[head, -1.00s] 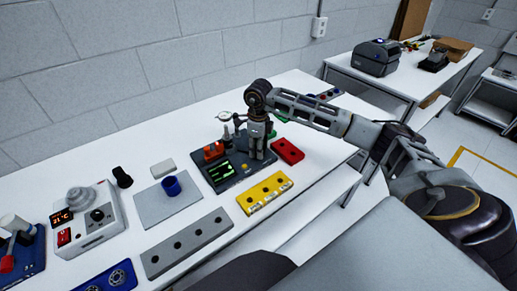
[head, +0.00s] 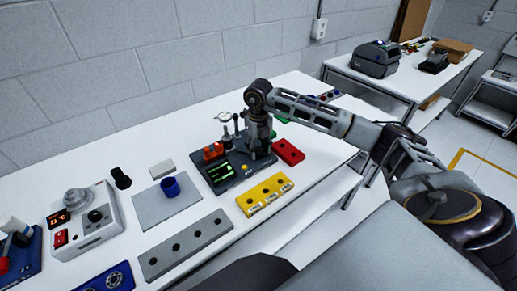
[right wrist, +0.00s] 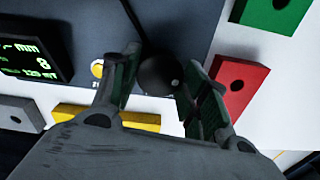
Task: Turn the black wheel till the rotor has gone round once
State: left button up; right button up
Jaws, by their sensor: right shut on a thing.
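The encoder device is a dark grey plate (head: 224,186) with a lit green display (head: 220,171) and a yellow button (head: 244,168). The display also shows in the right wrist view (right wrist: 35,58), where I can read "mm". In the right wrist view the black wheel (right wrist: 157,70) is a dark round knob between my fingers. My right gripper (right wrist: 155,88) is shut on it; in the head view the gripper (head: 260,152) points down at the plate's right end and hides the wheel. I cannot make out the rotor. My left gripper is not in view.
A round dial gauge (head: 223,117) stands on a post close beside the gripper. A red block (head: 289,151) lies to the right, a yellow block (head: 264,194) in front. A grey plate with a blue cup (head: 170,187) is at left.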

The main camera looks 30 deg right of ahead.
jog(key=shift+m, duration=0.7)
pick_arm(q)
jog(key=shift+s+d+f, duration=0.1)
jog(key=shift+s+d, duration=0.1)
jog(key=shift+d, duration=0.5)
pick_arm(e)
jog(key=shift+m, duration=0.3)
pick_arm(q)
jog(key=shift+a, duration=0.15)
pick_arm(e)
jog(key=shift+r, duration=0.1)
